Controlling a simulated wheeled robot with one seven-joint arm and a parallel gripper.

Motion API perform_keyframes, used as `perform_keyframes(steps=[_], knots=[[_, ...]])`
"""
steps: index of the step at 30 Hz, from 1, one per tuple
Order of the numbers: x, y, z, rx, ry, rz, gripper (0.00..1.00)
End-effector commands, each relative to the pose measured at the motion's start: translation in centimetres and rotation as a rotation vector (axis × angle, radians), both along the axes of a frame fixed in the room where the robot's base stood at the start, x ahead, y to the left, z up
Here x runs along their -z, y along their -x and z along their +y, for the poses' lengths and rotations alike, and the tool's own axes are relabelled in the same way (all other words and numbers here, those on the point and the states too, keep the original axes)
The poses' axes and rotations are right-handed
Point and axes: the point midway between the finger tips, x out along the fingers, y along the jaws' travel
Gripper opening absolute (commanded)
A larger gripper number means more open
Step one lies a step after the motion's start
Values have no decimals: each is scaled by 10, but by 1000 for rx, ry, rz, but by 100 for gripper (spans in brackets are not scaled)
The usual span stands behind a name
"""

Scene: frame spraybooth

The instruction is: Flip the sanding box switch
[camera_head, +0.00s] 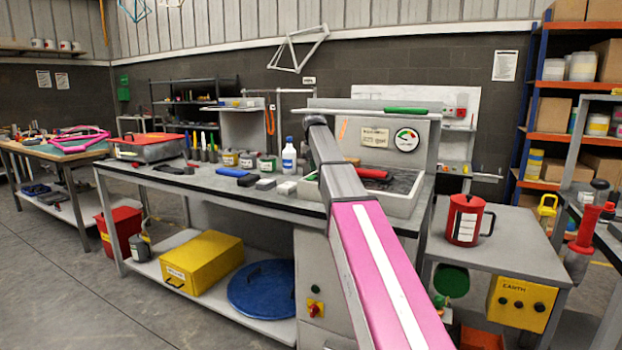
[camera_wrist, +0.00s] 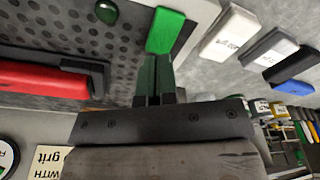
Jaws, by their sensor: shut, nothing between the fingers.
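The sanding box is a pale tray (camera_head: 405,208) with a dark perforated bed, set in the bench under a back panel with a round gauge (camera_head: 407,139). Its perforated bed (camera_wrist: 125,45) fills the upper left of the wrist view. A red knob on a yellow plate (camera_head: 316,308), probably the switch, sits on the grey cabinet front below, beside a small green button (camera_head: 291,293). My gripper (camera_wrist: 155,80) is shut and empty over the tray's edge. A bright green piece (camera_wrist: 165,30) shows at its tip; I cannot tell whether they touch. My arm hides the gripper in the head view.
A red-topped block (camera_head: 370,174) lies in the tray. Pale blocks (camera_head: 287,187), a blue block (camera_head: 231,172) and a white bottle (camera_head: 289,156) stand left of it. A yellow box (camera_head: 201,264) and blue lid (camera_head: 262,289) fill the lower shelf. The floor in front is clear.

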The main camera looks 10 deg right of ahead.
Motion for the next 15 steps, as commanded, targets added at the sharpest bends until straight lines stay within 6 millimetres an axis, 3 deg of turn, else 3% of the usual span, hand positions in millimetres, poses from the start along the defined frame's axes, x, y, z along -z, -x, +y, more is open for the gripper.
perform_keyframes(steps=[15], knots=[[7, 0, 0, 0, 0, 0, 0]])
